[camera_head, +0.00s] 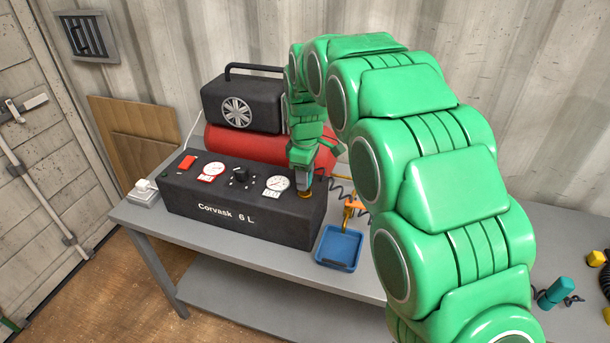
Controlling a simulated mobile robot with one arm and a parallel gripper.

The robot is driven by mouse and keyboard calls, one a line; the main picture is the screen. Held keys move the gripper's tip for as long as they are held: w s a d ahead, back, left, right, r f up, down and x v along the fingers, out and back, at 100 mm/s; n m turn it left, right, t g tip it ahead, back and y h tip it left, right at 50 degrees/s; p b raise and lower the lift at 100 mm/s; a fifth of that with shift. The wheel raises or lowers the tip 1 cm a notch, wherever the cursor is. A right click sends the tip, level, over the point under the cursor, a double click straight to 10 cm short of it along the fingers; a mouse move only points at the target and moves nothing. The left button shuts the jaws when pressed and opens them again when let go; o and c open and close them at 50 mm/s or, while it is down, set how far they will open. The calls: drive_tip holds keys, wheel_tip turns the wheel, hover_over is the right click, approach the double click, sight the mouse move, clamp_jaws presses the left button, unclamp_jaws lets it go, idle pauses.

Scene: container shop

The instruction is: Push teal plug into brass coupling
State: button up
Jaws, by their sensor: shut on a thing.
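My green gripper (304,183) points down at the right end of the black control box. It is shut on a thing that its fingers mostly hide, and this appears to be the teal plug. The brass coupling (305,195) shows as a small brass ring on the box top, directly below the fingertips. I cannot tell how deep the held plug sits in it. Another teal piece (556,292) with a dark cord lies on the bench at the far right.
The black box (240,225) carries gauges and a red switch. A red tank (255,145) and black motor housing (240,103) stand behind it. A blue tray (339,248), an orange fitting (352,206) and a dark coiled hose (343,187) lie right of the box.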

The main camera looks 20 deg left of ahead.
drive_tip(key=shift+f, duration=0.1)
drive_tip(key=o, duration=1.1)
drive_tip(key=shift+r, duration=3.85)
